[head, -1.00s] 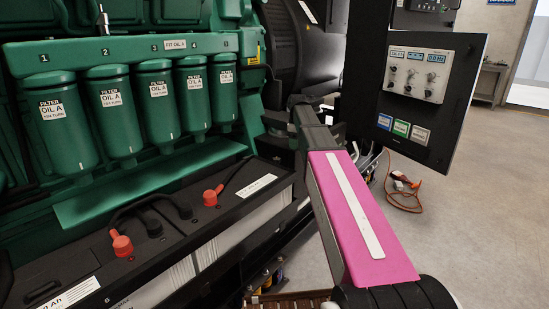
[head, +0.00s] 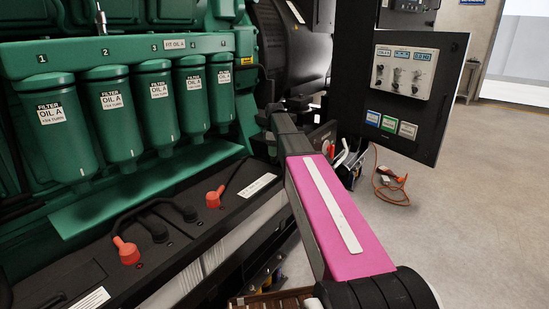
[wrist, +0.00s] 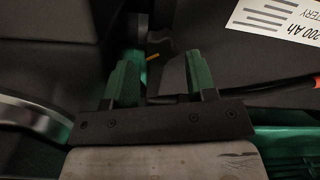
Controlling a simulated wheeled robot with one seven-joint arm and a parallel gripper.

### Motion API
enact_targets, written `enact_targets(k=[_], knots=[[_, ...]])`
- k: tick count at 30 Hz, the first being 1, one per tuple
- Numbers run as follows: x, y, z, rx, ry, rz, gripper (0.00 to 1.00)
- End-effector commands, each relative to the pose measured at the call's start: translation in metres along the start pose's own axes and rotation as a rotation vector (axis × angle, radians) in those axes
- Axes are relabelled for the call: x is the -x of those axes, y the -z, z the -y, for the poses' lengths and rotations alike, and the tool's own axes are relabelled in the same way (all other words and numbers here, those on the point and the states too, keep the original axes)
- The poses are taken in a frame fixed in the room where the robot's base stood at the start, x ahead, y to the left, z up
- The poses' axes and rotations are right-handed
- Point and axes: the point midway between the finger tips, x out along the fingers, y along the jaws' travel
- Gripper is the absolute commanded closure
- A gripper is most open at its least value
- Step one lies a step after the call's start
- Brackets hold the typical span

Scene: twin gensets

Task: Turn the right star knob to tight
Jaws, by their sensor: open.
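I cannot make out a star knob in either view. In the wrist view, my gripper (wrist: 162,78) has its two green-sided fingers spread apart, with a gap between them. Past the fingertips is a dark, dim part with a small orange mark (wrist: 153,56); I cannot tell what it is. Nothing is clearly held. In the head view, my arm with the pink cover reaches forward toward the dark end of the green engine (head: 105,55), and my gripper cannot be made out there.
Several green oil filters (head: 161,100) hang on the engine. Below them is a black battery (head: 155,235) with red terminal caps; its label (wrist: 275,20) shows in the wrist view. A black control panel (head: 435,130) stands right of my arm. Grey floor (head: 480,190) is open at the right.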

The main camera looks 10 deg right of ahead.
Motion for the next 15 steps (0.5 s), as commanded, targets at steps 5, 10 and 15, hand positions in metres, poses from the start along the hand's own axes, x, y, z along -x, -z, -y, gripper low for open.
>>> enact_targets(k=[5, 10, 15], knots=[[-0.024, 0.000, 0.000, 0.000, 0.001, 0.000, 0.48], [-0.034, 0.000, 0.000, 0.000, 0.000, 0.000, 0.48], [-0.036, 0.000, 0.000, 0.000, -0.001, 0.000, 0.48]])
